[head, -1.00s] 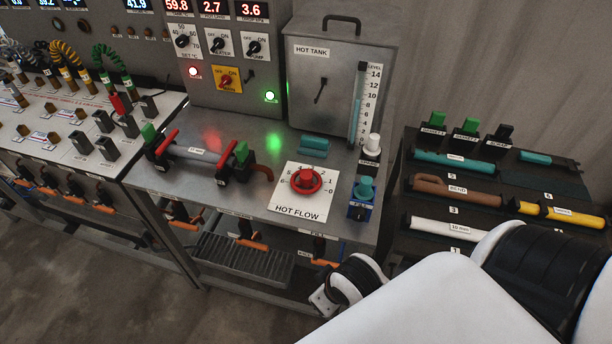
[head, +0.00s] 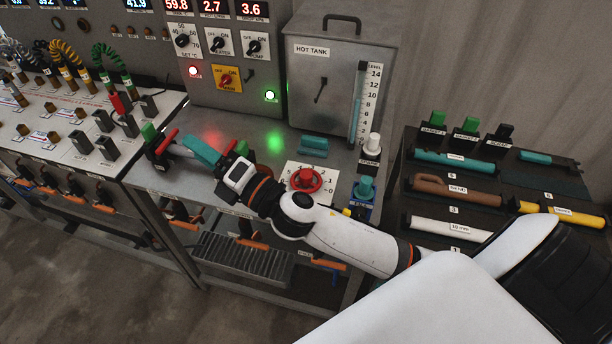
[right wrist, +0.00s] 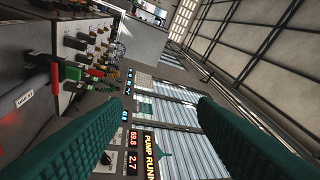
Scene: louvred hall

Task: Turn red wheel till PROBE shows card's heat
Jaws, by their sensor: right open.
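The red wheel (head: 305,180) sits on the white HOT FLOW plate (head: 325,170) on the steel bench. My right forearm and wrist cross in front of the plate and hide its lower part. My right gripper (head: 215,157) is left of the wheel, apart from it, over the clamped pipe section. Its teal fingers stand apart and empty in the right wrist view (right wrist: 160,105). Red displays (head: 213,8) read 59.8, 2.7 and 3.6; a bluish one (head: 136,4) reads 41.9. I cannot read which is PROBE, and I make out no card. My left gripper is out of view.
The hot tank (head: 335,80) stands behind the wheel. A blue valve with a teal knob (head: 364,189) and a white-topped SPARE post (head: 371,146) are to its right. A dark rack (head: 490,185) holds pipe pieces.

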